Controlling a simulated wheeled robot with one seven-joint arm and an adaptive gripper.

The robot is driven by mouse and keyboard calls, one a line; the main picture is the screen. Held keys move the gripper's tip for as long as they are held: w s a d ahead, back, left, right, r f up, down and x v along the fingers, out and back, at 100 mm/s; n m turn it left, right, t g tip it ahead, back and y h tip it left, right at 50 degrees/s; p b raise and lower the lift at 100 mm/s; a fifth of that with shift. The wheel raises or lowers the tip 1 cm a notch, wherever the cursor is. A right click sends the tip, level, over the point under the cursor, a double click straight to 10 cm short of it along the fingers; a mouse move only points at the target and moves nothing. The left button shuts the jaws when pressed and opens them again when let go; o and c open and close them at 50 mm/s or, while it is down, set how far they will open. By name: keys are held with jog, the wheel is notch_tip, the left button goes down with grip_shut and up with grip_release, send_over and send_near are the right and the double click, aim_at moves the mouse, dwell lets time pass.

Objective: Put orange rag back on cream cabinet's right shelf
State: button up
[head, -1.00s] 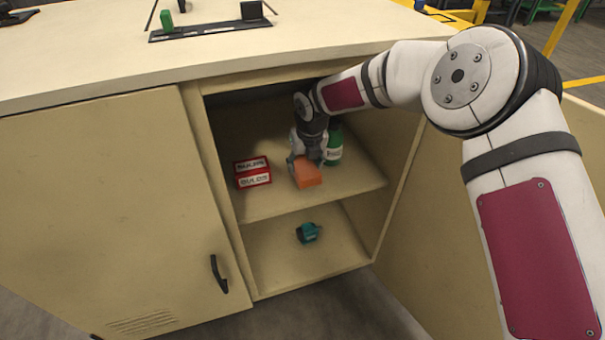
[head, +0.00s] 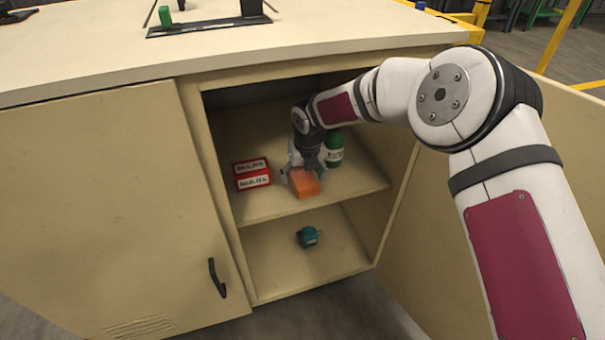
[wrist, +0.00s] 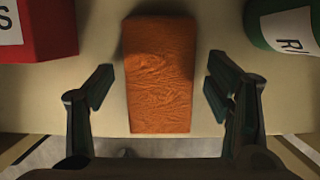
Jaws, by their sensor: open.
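The orange rag (head: 304,183) lies as a folded block on the upper shelf (head: 350,191) of the cream cabinet's open right side. In the wrist view the orange rag (wrist: 159,75) lies between my spread fingers, with a gap on each side. My gripper (head: 302,172) is open around the rag and does not appear to touch it; it also shows in the wrist view (wrist: 157,90). The gripper partly hides the rag's rear in the head view.
Red boxes (head: 252,174) stand left of the rag and a green bottle (head: 335,150) stands to its right, both close. A teal object (head: 307,237) lies on the lower shelf. The right door (head: 500,220) is open; the left door (head: 110,210) is shut.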

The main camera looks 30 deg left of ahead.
aim_at(303, 177)
jog(key=v, duration=0.2)
jog(key=p+v, duration=0.1)
jog(key=shift+s+d+r, duration=0.2)
jog(key=shift+d+r, duration=0.1)
jog(key=s+d+p, duration=0.3)
jog(key=s+d, duration=0.4)
jog(key=d, duration=0.1)
jog(key=shift+s+d+f, duration=0.2)
jog(key=shift+s+d, duration=0.05)
jog(key=shift+d, duration=0.05)
